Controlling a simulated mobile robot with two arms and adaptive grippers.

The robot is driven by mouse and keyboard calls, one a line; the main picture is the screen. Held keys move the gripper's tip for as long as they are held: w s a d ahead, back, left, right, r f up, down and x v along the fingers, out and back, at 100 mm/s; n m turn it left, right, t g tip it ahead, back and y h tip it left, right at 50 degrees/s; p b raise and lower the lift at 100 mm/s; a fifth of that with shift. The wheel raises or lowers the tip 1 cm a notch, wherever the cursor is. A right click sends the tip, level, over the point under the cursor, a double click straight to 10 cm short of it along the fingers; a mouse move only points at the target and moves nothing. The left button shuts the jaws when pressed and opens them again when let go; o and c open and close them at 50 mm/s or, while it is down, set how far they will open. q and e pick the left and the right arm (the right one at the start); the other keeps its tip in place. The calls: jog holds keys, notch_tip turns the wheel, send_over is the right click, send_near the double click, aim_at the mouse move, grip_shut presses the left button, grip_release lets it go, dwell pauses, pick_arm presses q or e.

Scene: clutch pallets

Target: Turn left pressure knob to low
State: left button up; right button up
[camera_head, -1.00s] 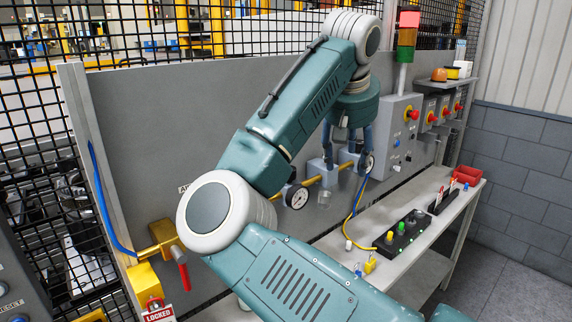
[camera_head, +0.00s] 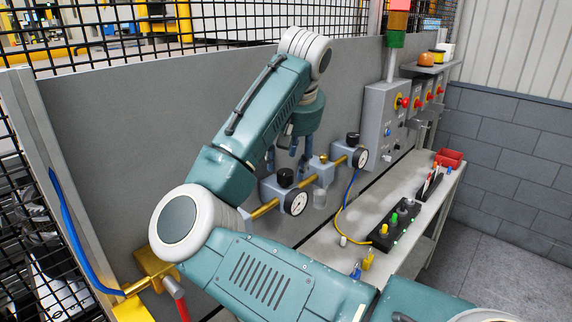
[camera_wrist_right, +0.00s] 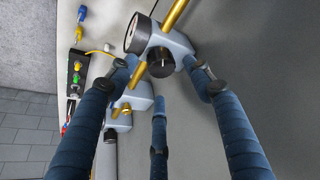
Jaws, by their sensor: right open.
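The left pressure regulator has a black knob (camera_head: 285,177) on top and a round white gauge (camera_head: 296,202) in front. My right gripper (camera_head: 287,158) is open, pointing down just above this knob. In the right wrist view the knob (camera_wrist_right: 160,62) lies between the open fingertips (camera_wrist_right: 158,72), beside the gauge (camera_wrist_right: 136,33). The fingers look apart from it, though exact clearance is unclear. The gauge reading is too small to make out. The right regulator has a similar knob (camera_head: 352,139) and gauge (camera_head: 360,158). My left gripper is out of view.
A brass pipe (camera_head: 264,210) links the regulators along a grey panel (camera_head: 130,120). A block with a brass fitting (camera_head: 322,158) stands between them. Right are a control box (camera_head: 377,120) and a bench (camera_head: 415,245) with a button strip (camera_head: 396,228).

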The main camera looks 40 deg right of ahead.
aim_at(286, 172)
jog(key=x, duration=0.1)
jog(key=p+x, duration=0.1)
jog(key=x, duration=0.1)
jog(key=shift+w+r, duration=0.1)
jog(key=shift+w, duration=0.15)
jog(key=shift+w+d+f, duration=0.1)
jog(key=shift+w+f, duration=0.05)
jog(key=shift+f, duration=0.5)
jog(key=shift+c, duration=1)
jog(key=c, duration=0.9)
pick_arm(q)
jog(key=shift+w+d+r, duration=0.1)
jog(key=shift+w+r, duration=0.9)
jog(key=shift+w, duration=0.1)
pick_arm(e)
jog(key=shift+o, duration=0.2)
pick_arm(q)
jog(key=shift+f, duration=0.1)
